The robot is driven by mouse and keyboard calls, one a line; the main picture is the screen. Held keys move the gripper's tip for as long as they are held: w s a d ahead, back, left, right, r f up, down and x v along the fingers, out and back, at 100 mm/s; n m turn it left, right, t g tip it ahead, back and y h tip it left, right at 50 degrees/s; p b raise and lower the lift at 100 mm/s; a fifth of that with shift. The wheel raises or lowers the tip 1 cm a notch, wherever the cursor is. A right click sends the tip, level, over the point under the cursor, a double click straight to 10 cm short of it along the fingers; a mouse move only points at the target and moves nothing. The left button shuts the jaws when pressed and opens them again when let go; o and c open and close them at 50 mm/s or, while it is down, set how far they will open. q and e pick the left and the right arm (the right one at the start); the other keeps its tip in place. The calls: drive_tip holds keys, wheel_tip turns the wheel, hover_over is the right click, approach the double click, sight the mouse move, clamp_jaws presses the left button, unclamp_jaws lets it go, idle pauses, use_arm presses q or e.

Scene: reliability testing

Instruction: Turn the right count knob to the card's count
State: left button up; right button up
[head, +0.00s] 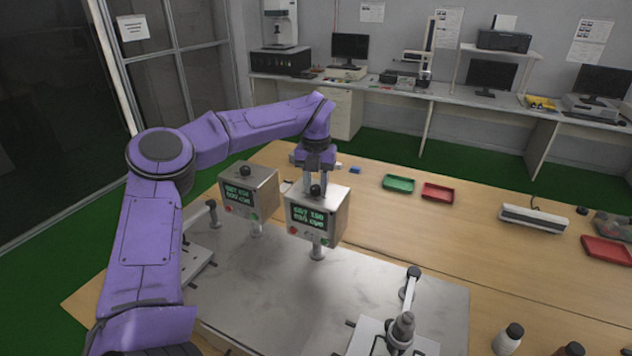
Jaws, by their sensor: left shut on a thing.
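Two grey counter boxes with green-lit displays stand on posts over the metal plate. The right box (316,216) has a dark round knob (316,190) on its top. My left gripper (316,188) points down from above, its fingers closed around this knob. The left box (248,192) has a similar dark knob (245,171) on top, with no gripper at it. The display text is too small to read surely. I cannot make out which paper is the count card. My right gripper is not in view.
A metal plate (290,290) carries lever fixtures at left and front right (404,328). On the wooden table are a green tray (398,183), red trays (438,193), a pale bar device (533,218) and bottles (508,338). The table's middle right is mostly clear.

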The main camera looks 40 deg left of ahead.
sight(315, 187)
use_arm(q)
drive_tip(key=shift+s+f+m, duration=0.1)
drive_tip(key=shift+f+m, duration=0.1)
drive_tip(key=shift+m, duration=0.9)
drive_tip(key=o, duration=1)
drive_tip(key=shift+o, duration=0.2)
drive_tip(key=shift+r, duration=0.15)
drive_tip(key=shift+r, duration=0.35)
wheel_tip(315, 187, up, 10)
drive_tip(key=b, duration=0.1)
drive_tip(key=shift+b, duration=0.4)
